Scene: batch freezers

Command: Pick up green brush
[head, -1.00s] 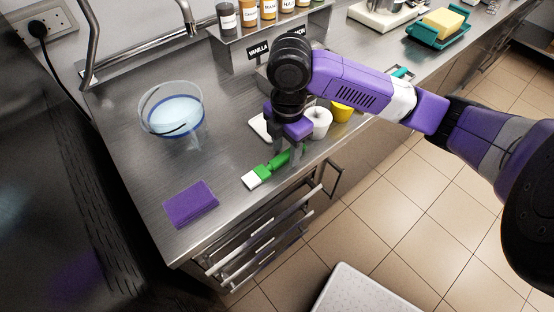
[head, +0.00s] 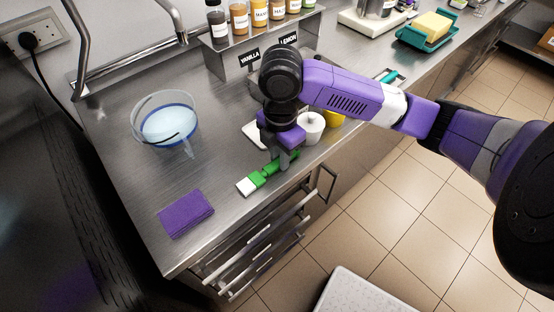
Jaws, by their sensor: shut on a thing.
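The green brush (head: 258,179) lies on the steel counter near its front edge, in the head view. Its white bristle end points to the lower left and its green handle runs to the upper right. My gripper (head: 284,162) is at the handle, pointing down, with its fingers shut on the handle. Part of the handle is hidden behind the fingers. I cannot tell whether the brush is clear of the counter.
A purple cloth (head: 186,213) lies to the left. A clear bucket of liquid (head: 168,125) stands behind it. A white cup (head: 311,128) and a yellow cup (head: 335,118) are close right of my gripper. Bottles (head: 258,15) stand on a shelf behind. Drawer handles (head: 250,255) jut out below the front edge.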

